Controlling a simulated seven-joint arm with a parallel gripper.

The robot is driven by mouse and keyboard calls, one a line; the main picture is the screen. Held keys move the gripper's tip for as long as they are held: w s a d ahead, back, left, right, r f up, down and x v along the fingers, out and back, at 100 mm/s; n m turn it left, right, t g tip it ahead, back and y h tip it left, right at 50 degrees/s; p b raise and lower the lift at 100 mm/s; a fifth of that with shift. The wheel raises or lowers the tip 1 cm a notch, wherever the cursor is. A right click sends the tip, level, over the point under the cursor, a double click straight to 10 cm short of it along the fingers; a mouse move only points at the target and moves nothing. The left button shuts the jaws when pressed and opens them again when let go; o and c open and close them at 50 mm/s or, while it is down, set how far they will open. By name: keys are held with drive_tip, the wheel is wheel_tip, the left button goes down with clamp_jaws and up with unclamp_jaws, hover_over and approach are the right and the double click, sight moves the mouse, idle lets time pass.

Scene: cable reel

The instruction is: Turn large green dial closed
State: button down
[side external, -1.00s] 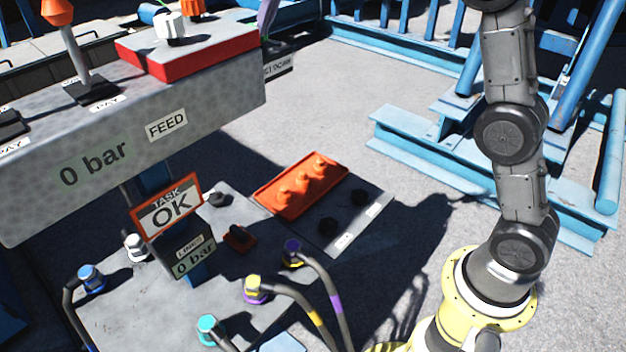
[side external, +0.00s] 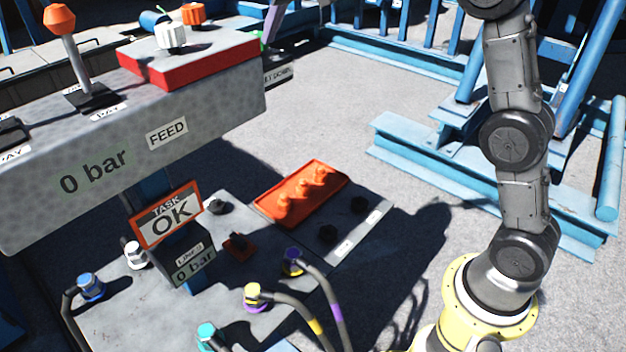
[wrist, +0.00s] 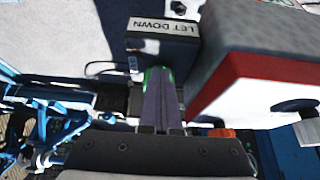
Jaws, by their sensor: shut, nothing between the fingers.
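My gripper (wrist: 159,80) is shut in the wrist view, its long purple-grey fingers together and pointing at the dark box labelled LET DOWN (wrist: 165,43). A green edge (wrist: 171,74) shows around the fingertips; it looks like part of the green dial, mostly hidden behind them. I cannot tell whether the fingers touch it. In the side external view, a small purple shape, likely my fingers (side external: 272,20), stands behind the console's right end, with a sliver of green (side external: 262,38) beside it. The dial's turn angle cannot be seen.
A grey console (side external: 220,110) with a red-sided panel (side external: 195,68) stands close to the right of my fingers in the wrist view. An orange lever (side external: 60,20), white and orange knobs and blue steel frames (side external: 450,130) are around. The floor between is clear.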

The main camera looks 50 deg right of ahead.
drive_tip(key=shift+w+d+r, duration=0.1)
drive_tip(key=shift+w+d, duration=0.05)
drive_tip(key=shift+d, duration=0.6)
idle(0.3)
drive_tip(key=shift+s+d, duration=0.1)
drive_tip(key=shift+s, duration=0.25)
drive_tip(key=shift+r, duration=2.95)
drive_tip(key=shift+s+a+f, duration=0.1)
drive_tip(key=shift+a+f, duration=0.35)
drive_tip(key=shift+f, duration=0.55)
drive_tip(key=shift+w+a+f, duration=0.1)
drive_tip(key=shift+a+f, duration=0.4)
drive_tip(key=shift+f, duration=0.5)
drive_tip(key=shift+s+a+f, duration=0.1)
drive_tip(key=shift+a+f, duration=0.35)
drive_tip(key=shift+f, duration=0.55)
drive_tip(key=shift+w+d, duration=0.1)
drive_tip(key=shift+w, duration=0.3)
